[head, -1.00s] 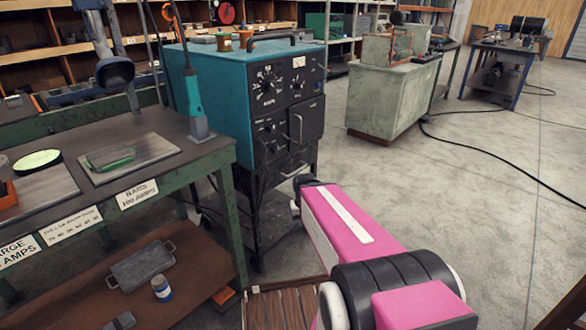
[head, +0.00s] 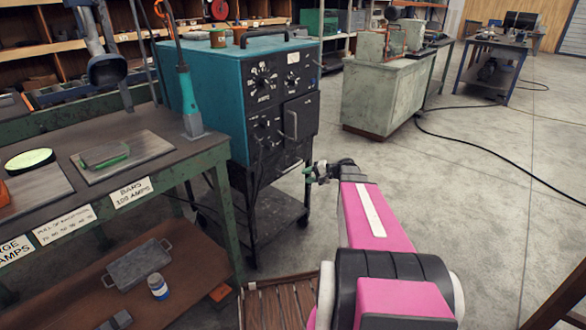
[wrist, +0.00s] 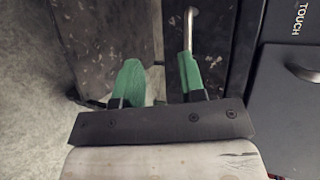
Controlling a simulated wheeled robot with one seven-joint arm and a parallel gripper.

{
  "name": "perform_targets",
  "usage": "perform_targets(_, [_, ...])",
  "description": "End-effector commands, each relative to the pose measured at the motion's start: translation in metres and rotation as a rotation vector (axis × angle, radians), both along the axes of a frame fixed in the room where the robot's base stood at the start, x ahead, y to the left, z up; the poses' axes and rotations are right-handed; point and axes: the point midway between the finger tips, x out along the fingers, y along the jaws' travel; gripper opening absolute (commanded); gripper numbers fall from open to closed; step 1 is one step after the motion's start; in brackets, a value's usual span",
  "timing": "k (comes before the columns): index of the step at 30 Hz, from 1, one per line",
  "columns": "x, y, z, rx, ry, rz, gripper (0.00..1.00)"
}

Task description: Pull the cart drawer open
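The cart (head: 276,222) is a black metal frame with a lower shelf, under a teal machine with a black front. Its drawer (head: 283,160) is the dark front just below the machine and looks shut. In the wrist view a pale metal bar handle (wrist: 189,28) stands on the dark drawer front (wrist: 213,35). My gripper (wrist: 160,85) has two green fingers, open with an empty gap between them. The right finger lines up with the handle's near end; I cannot tell whether they touch. In the head view my gripper (head: 308,173) is just right of the cart front.
A black door (wrist: 298,110) with a curved metal handle (wrist: 303,72) is at the right of the wrist view. A green workbench (head: 215,190) stands left of the cart. A slatted wooden pallet (head: 280,303) lies in front.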

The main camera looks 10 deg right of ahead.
Motion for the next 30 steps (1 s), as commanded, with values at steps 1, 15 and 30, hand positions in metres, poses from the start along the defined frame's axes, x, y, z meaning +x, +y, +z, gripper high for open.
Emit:
perform_targets(1, [0.014, -0.016, 0.003, 0.050, -0.023, -0.027, 0.37])
perform_targets(15, [0.044, -0.020, 0.015, 0.169, -0.086, -0.085, 0.37])
perform_targets(30, [0.079, 0.044, 0.001, 0.167, -0.086, -0.086, 0.37])
